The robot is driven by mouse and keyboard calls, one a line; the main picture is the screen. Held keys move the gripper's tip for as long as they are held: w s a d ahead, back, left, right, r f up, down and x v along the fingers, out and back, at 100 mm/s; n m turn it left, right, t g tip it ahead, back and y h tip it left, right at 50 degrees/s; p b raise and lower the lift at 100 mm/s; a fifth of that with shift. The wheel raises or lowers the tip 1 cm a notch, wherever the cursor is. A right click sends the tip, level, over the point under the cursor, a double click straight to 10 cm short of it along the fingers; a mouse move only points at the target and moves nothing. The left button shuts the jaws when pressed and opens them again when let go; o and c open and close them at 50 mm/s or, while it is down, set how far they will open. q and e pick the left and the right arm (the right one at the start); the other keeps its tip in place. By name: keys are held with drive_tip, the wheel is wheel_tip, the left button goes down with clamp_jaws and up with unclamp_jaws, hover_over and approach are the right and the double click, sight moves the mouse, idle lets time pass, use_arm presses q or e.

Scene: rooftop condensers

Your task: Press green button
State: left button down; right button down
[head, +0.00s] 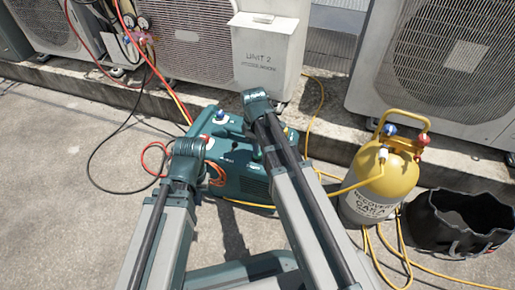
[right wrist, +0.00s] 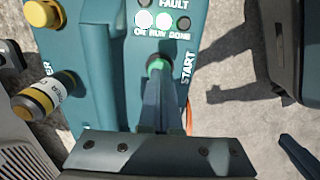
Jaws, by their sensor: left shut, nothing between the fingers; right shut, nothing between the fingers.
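A green button (right wrist: 156,61) beside the word START sits on a teal machine (right wrist: 98,60) in the right wrist view. My right gripper (right wrist: 157,76) is shut and empty, with its fingertips right at the button and covering part of it. I cannot tell whether they touch or press it. In the head view, the teal machine (head: 240,178) stands on the ground, partly hidden by my arms. My right arm reaches over it, and its fingertips are hidden there. My left arm is on the left side of the machine; I cannot make out its gripper.
A yellow recovery cylinder (head: 380,185) and a black bag (head: 455,225) stand right of the machine. Condensers (head: 435,55) line the back. Hoses lie about the machine; the concrete at left is mostly clear.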

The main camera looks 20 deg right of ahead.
wheel_tip(320, 180, up, 12)
drive_tip(key=p, duration=1.1)
drive_tip(key=shift+a+r, duration=0.2)
drive_tip(key=s+a+r+m+h+p, duration=0.1)
drive_tip(key=s+a+r+m+p, duration=0.1)
drive_tip(key=s+a+m, duration=0.45)
drive_tip(key=s+a+r+m+p, duration=0.1)
drive_tip(key=s+a, duration=0.2)
drive_tip(key=s, duration=0.6)
wheel_tip(320, 180, up, 37)
drive_tip(key=p, duration=3.7)
drive_tip(key=shift+w+d, duration=0.15)
drive_tip(key=shift+w, duration=0.25)
